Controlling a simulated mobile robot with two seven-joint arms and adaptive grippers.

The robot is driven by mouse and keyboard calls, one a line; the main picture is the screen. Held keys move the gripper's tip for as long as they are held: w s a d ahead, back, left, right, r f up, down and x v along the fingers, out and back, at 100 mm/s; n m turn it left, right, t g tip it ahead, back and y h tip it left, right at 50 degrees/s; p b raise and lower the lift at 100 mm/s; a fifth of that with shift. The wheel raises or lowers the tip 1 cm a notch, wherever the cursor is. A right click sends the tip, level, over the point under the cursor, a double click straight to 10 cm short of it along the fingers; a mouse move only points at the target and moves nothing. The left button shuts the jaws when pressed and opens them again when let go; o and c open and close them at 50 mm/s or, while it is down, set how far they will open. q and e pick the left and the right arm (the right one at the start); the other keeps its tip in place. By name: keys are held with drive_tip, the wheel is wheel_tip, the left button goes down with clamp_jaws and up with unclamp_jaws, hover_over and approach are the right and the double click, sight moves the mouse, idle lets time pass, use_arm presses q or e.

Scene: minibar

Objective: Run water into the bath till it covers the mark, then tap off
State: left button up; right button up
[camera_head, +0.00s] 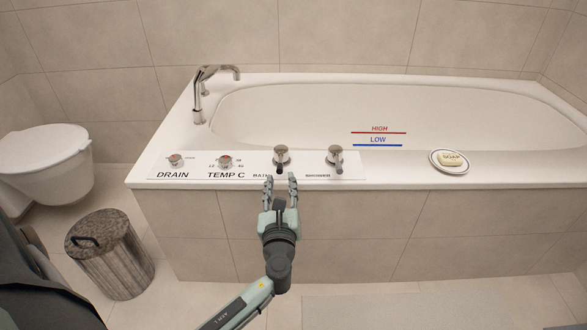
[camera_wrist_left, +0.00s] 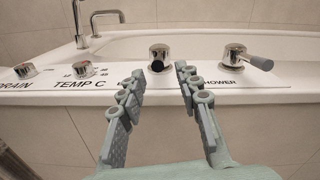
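The white bath (camera_head: 300,110) has a chrome spout (camera_head: 213,72) at its left end; no water stream shows from it. A red HIGH line (camera_head: 379,132) and a blue LOW line (camera_head: 377,145) mark the inner wall, and no water is visible there. The chrome BATH tap knob (camera_head: 281,155) stands on the front rim. My left gripper (camera_head: 279,186) is open just in front of it, fingers pointing at it. In the left wrist view the BATH knob (camera_wrist_left: 159,55) sits beyond and between the open fingertips (camera_wrist_left: 158,76), apart from them. My right gripper is not in view.
The DRAIN knob (camera_head: 176,160), TEMP C knob (camera_head: 225,162) and SHOWER knob (camera_head: 335,155) share the rim panel. Soap on a dish (camera_head: 449,168) lies further right. A bin (camera_head: 108,255) and toilet (camera_head: 45,160) stand at left.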

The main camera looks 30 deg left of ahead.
sight(280, 164)
use_arm(q)
drive_tip(key=x, duration=0.6)
drive_tip(key=shift+w+a, duration=0.3)
clamp_jaws()
